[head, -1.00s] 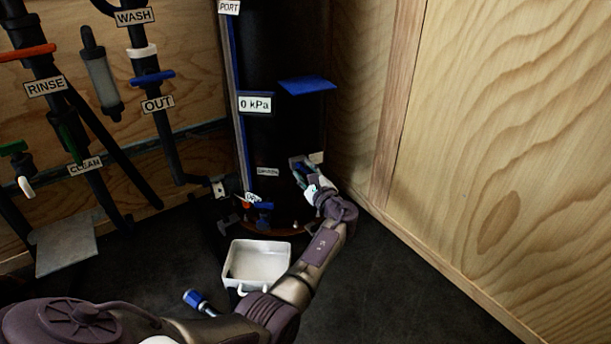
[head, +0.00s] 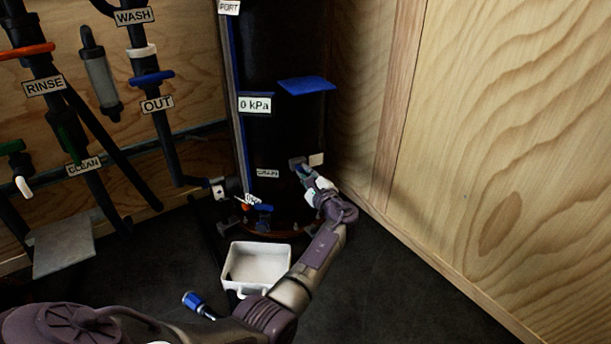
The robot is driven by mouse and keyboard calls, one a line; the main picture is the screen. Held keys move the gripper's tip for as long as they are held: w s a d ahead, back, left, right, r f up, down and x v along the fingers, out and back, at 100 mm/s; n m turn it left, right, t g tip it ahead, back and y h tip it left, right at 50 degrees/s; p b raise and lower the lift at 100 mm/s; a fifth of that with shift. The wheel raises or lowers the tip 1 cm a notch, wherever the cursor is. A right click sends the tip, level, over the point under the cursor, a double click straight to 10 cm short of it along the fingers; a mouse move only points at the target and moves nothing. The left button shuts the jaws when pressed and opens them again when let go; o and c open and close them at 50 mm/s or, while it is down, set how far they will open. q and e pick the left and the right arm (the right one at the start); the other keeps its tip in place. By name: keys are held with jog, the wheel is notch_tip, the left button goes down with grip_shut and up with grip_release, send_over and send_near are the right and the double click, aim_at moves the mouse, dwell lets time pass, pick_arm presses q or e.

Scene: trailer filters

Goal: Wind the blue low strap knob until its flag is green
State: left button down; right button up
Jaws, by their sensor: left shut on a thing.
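The dark filter vessel (head: 285,135) stands in the corner. My left gripper (head: 302,170) is at its lower right side, shut on the blue low strap knob. The fingers hide most of the knob. A small pale tag (head: 316,159) shows just right of the fingertips. I cannot make out any flag colour. My right gripper is not in view.
A gauge label (head: 255,104) reads 0 kPa. A blue plate (head: 307,85) juts from the vessel above my gripper. A small blue valve handle (head: 263,208) sits low on the vessel. A white tray (head: 234,282) and a blue-ended tool (head: 193,300) lie on the floor.

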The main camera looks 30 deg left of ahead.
pick_arm(q)
jog(key=shift+f+n+b, duration=0.1)
jog(key=shift+n+b, duration=1.1)
jog(key=shift+n, duration=0.9)
jog(key=c, duration=1.2)
grip_release()
